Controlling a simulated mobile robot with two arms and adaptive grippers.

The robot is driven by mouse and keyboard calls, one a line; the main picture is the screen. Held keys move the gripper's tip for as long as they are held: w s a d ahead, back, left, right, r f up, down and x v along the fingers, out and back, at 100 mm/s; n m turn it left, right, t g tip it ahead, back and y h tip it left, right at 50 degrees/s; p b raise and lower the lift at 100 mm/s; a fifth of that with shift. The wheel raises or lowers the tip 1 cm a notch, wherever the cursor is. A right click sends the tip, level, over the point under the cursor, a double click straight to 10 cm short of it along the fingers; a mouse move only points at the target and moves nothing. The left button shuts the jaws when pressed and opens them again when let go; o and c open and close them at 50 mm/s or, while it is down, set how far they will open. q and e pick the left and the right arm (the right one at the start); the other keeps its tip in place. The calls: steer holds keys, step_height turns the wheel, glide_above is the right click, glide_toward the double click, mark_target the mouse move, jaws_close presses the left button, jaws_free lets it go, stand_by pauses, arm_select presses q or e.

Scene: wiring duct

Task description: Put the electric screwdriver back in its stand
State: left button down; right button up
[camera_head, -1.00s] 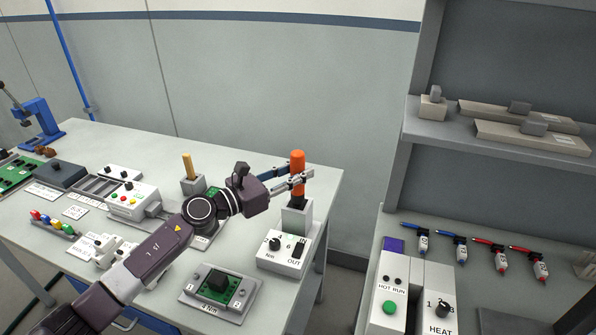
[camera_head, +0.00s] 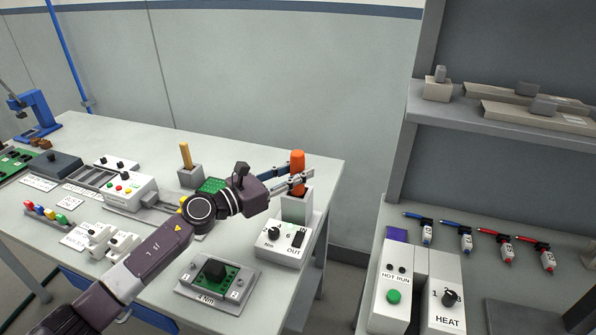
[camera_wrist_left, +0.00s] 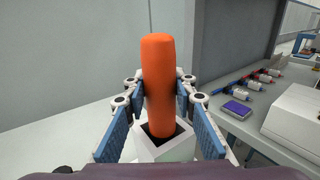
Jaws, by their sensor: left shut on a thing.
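The electric screwdriver (camera_head: 297,159) has an orange handle and stands upright at the right end of the white bench. My left gripper (camera_head: 299,180) is shut on its handle. The screwdriver's lower part is inside the square opening of its light grey stand (camera_head: 296,208). In the left wrist view the orange handle (camera_wrist_left: 158,65) rises between the blue-padded fingers of my left gripper (camera_wrist_left: 162,100). Its lower end goes into the dark opening of the stand (camera_wrist_left: 178,152); the tip is hidden inside. My right gripper is not in view.
A control box (camera_head: 282,245) with a knob and switch adjoins the stand's front. A green board fixture (camera_head: 215,283) lies nearer. A holder with a yellow handle (camera_head: 186,157) stands behind my arm. A shelf unit (camera_head: 404,150) rises to the right, past a gap.

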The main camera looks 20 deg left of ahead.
arm_select(q)
steer(key=c, duration=1.5)
jaws_free()
steer(key=shift+r, duration=0.1)
steer(key=shift+s, duration=0.1)
steer(key=v, duration=1.2)
steer(key=shift+d, duration=0.1)
steer(key=shift+r, duration=0.1)
